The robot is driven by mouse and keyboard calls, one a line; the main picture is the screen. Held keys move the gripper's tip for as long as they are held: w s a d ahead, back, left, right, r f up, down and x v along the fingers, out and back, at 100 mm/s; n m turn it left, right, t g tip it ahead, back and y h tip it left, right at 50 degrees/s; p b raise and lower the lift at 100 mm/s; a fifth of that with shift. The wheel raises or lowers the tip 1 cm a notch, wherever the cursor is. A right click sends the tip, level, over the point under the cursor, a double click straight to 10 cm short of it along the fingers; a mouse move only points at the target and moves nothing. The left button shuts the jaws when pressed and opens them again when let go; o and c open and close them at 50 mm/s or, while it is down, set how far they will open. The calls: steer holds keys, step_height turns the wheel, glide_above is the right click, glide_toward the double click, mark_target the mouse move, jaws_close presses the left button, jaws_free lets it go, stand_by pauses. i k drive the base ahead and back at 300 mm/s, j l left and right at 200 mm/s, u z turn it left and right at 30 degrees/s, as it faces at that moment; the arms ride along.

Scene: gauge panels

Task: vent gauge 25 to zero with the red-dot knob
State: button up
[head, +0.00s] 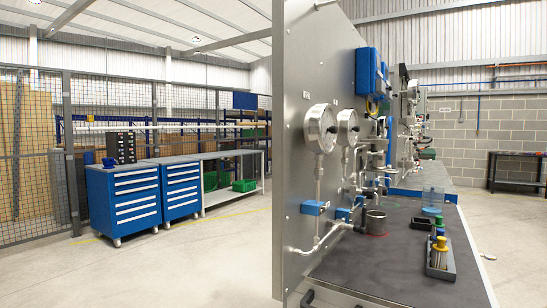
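A grey metal panel (300,180) stands edge-on in the right half of the head view. Two round pressure gauges, a nearer one (322,128) and a farther one (347,127), are mounted on it, with small labels above them. The labels and dials are too small and oblique to read, so I cannot tell which is gauge 25. Pipes run down from the gauges to blue fittings, one nearer (314,208) and one farther (343,214). I cannot make out a red dot on any knob. My gripper is not in view.
A dark bench top (375,265) extends from the panel. Blue drawer cabinets (124,203) stand left. Open floor (190,265) lies before them.

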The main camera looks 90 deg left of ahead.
mark_target(381, 155)
steer(key=u, duration=2.9)
